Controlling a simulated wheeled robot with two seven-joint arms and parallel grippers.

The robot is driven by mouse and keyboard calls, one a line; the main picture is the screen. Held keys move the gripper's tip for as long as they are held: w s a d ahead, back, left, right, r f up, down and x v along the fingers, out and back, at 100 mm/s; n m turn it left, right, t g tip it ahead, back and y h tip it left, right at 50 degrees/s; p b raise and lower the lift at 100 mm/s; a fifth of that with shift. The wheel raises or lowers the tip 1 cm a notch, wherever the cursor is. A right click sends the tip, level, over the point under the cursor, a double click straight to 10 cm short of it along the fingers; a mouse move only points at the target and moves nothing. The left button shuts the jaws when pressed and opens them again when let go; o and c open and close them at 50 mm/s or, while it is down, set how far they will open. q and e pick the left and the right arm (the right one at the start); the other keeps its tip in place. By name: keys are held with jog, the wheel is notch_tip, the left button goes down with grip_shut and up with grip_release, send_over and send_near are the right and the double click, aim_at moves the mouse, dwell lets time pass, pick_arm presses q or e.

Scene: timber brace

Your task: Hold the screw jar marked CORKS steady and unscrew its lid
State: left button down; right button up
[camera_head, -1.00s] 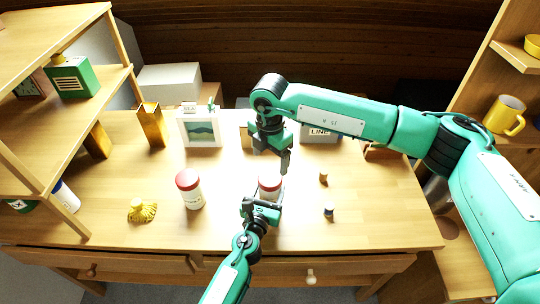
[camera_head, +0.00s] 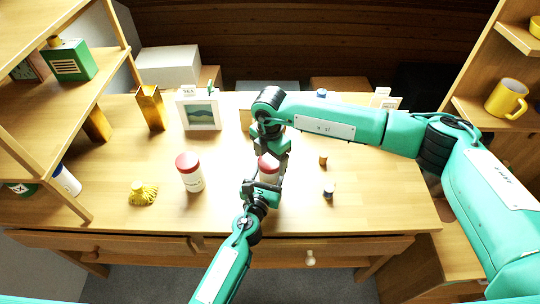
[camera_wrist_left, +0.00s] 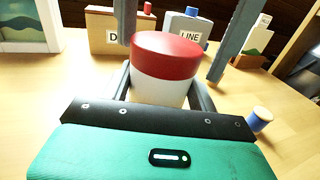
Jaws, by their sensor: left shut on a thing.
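A white jar with a red lid (camera_head: 268,162) stands upright on the desk; it fills the middle of the left wrist view (camera_wrist_left: 165,70). Its marking cannot be read. My left gripper (camera_head: 264,186) is shut on the jar's white body from the front, with its grey fingers on either side. My right gripper (camera_head: 270,152) reaches down from above. In the left wrist view its two fingers (camera_wrist_left: 172,62) stand apart to either side of the red lid, open, with a gap visible on the right.
A second red-lidded white jar (camera_head: 190,172) stands to the left, beside a yellow brush-like thing (camera_head: 143,193). A picture frame (camera_head: 200,112) stands behind. The desk's right side is mostly clear.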

jog(key=c, duration=1)
jog(key=n, duration=0.6)
jog(key=shift+n, duration=0.3)
jog(key=n, duration=0.4)
jog(key=shift+r+n, duration=0.1)
jog(key=shift+n, duration=0.2)
jog(key=n, duration=0.7)
jog(key=shift+n, duration=0.3)
jog(key=n, duration=0.7)
jog(key=shift+n, duration=0.3)
jog(key=n, duration=2.7)
jog(key=shift+r+n, duration=0.1)
jog(key=shift+n, duration=0.2)
